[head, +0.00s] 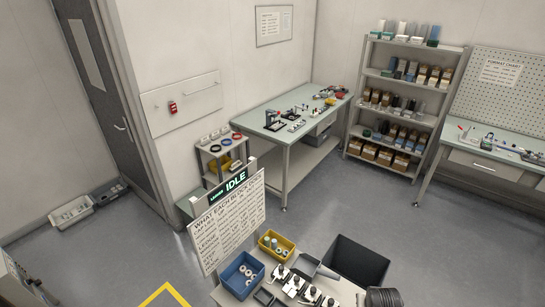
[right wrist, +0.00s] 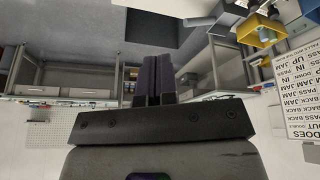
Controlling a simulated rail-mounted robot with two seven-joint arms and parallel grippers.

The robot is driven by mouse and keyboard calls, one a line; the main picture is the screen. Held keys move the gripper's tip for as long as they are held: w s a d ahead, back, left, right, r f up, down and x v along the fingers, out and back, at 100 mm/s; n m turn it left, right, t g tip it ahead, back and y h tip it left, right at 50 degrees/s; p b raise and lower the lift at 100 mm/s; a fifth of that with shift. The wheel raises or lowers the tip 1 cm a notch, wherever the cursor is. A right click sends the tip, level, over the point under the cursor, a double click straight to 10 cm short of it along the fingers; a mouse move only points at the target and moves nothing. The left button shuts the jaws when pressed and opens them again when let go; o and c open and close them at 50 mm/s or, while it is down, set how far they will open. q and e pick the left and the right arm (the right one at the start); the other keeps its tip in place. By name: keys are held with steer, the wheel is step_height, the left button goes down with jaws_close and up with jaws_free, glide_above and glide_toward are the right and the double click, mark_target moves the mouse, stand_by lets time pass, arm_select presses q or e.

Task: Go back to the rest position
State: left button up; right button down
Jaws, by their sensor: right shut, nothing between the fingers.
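My right gripper (right wrist: 155,62) shows in the right wrist view, where its two dark fingers lie side by side, shut with nothing between them. Nothing touches the fingertips, and open room with grey floor lies beyond them. The right wrist picture is upside down. Neither gripper shows in the head view, and my left gripper is in no view.
A workbench (head: 273,118) and shelves (head: 397,118) stand behind, with clear floor (head: 340,205) between.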

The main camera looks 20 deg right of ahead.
steer(key=s+a+r+n+t+y, duration=0.1)
steer(key=s+a+r+n+t, duration=0.15)
steer(key=a+r, duration=0.4)
steer(key=s+a+r+n+t+y, duration=0.1)
steer(key=s+a+r+n, duration=0.3)
steer(key=a, duration=0.4)
steer(key=s+a+f+n+g, duration=0.1)
steer(key=s+a+f, duration=0.1)
steer(key=s, duration=0.5)
steer(key=s+a+f+g+y, duration=0.1)
steer(key=s+a+f+g, duration=0.1)
steer(key=s, duration=0.5)
steer(key=shift+a+n+p, duration=0.3)
steer(key=shift+a+n, duration=0.05)
steer(key=shift+a, duration=0.55)
